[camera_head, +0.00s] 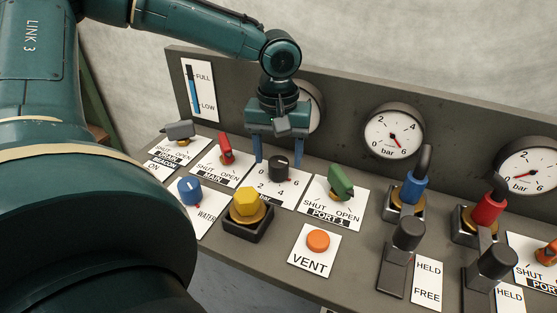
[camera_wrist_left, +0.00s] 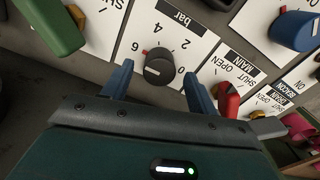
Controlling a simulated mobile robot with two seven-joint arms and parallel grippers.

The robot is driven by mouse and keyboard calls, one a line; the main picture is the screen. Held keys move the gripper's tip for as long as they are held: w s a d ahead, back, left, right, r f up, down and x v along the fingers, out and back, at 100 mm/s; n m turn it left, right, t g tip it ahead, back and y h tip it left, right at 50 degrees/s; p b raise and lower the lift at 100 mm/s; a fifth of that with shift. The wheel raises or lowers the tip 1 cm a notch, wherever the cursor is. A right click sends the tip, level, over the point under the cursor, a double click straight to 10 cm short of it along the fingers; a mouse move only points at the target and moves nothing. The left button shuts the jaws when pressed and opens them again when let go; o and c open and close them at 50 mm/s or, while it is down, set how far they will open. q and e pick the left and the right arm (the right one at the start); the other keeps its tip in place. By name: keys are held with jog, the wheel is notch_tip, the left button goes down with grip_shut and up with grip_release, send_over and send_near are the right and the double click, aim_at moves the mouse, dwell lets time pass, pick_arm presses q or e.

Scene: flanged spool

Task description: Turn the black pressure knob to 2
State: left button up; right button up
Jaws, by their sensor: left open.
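The black pressure knob (camera_head: 279,169) stands on a white plate marked 0, 2, 4, 6 and bar, in the middle left of the panel. It also shows in the left wrist view (camera_wrist_left: 159,68), where a red mark at its edge lies close to the 6. My left gripper (camera_head: 278,158) is open, pointing down, with blue fingers just behind the knob in the head view. In the wrist view its fingertips (camera_wrist_left: 157,72) appear on either side of the knob, with gaps; I cannot tell how far down they reach. My right gripper is not in view.
Close by are a red MAIN handle (camera_head: 226,150), a green PORT handle (camera_head: 340,181), a yellow knob (camera_head: 247,203) and a blue WATER knob (camera_head: 190,191). A gauge (camera_head: 393,131) stands on the upright back panel. An orange VENT button (camera_head: 318,240) sits in front.

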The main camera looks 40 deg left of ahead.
pick_arm(q)
jog(key=shift+f, duration=0.75)
jog(key=shift+c, duration=0.5)
jog(key=c, duration=0.9)
